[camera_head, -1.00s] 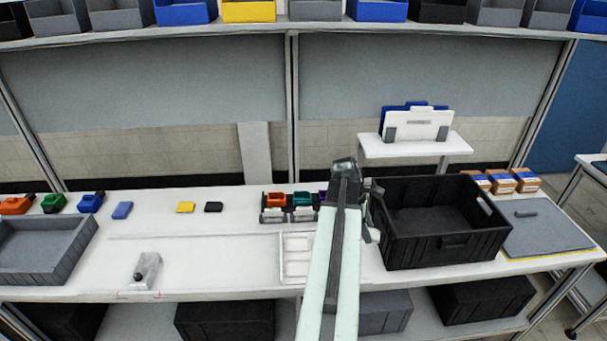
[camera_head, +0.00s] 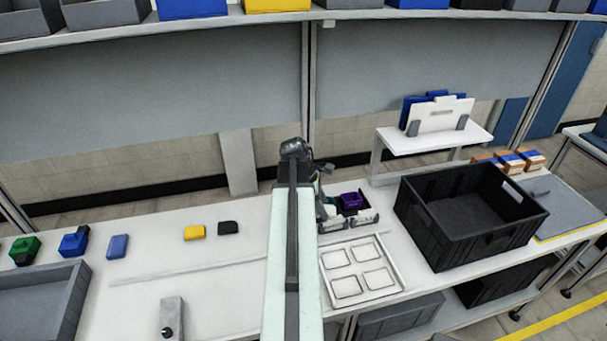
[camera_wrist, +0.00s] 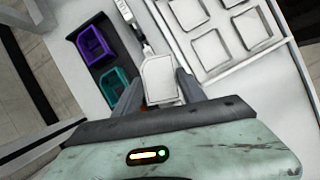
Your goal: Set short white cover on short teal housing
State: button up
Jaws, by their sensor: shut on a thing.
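My gripper (camera_wrist: 160,90) is shut on a white cover (camera_wrist: 161,79), with one dark finger on each side of it in the wrist view. The teal housing (camera_wrist: 115,88) sits in a dark fixture just left of the gripper, partly hidden by the left finger. The cover appears beside the housing, not on it; its height above the fixture is unclear. A purple housing (camera_wrist: 95,44) sits farther along the same fixture; it also shows in the head view (camera_head: 351,201).
A white tray with several square recesses (camera_head: 384,294) lies in front of the fixture. A large black crate (camera_head: 480,237) stands to the right.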

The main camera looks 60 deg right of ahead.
jog(key=shift+w, duration=0.1)
jog(key=w+d+r+n+h+p, duration=0.1)
jog(key=w+d+r+n+p, duration=0.1)
jog(key=d, duration=0.8)
jog(key=shift+w+n+t, duration=0.3)
jog(key=shift+w+n, duration=0.35)
jog(key=shift+n, duration=0.05)
notch_tip(320, 180, down, 6)
jog(key=b, duration=0.6)
jog(key=shift+f+b, duration=0.75)
jog(key=shift+b, duration=0.05)
dwell(0.3)
jog(key=o, duration=1.4)
